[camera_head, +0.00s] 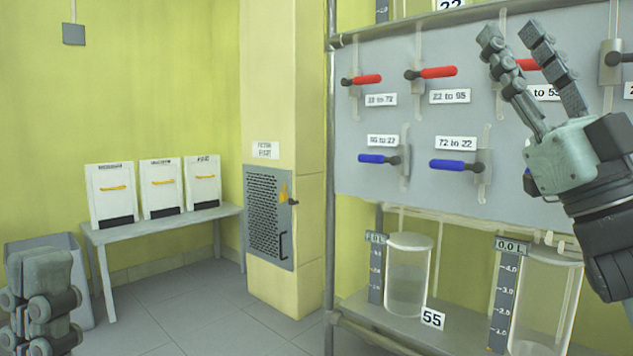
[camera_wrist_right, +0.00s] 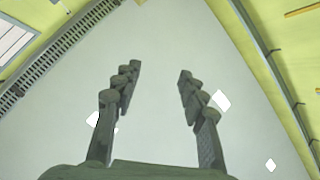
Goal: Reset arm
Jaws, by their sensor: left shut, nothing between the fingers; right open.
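My right gripper (camera_head: 516,45) is raised at the upper right of the head view, in front of the grey valve panel (camera_head: 390,130). Its two fingers are spread and empty, and it hides part of a red handle and label behind it. In the right wrist view the same gripper (camera_wrist_right: 158,85) shows both fingers apart with nothing between them. My left gripper (camera_head: 40,262) is at the lower left corner of the head view, shut and holding nothing, in front of a grey bin.
Red handles (camera_head: 437,72) and blue handles (camera_head: 453,165) stick out from the panel near my right gripper. Glass vessels (camera_head: 407,275) stand on a shelf below. A table (camera_head: 160,228) holds three white boxes (camera_head: 161,188). The grey bin (camera_head: 70,243) stands left. Floor (camera_head: 215,310) is clear between.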

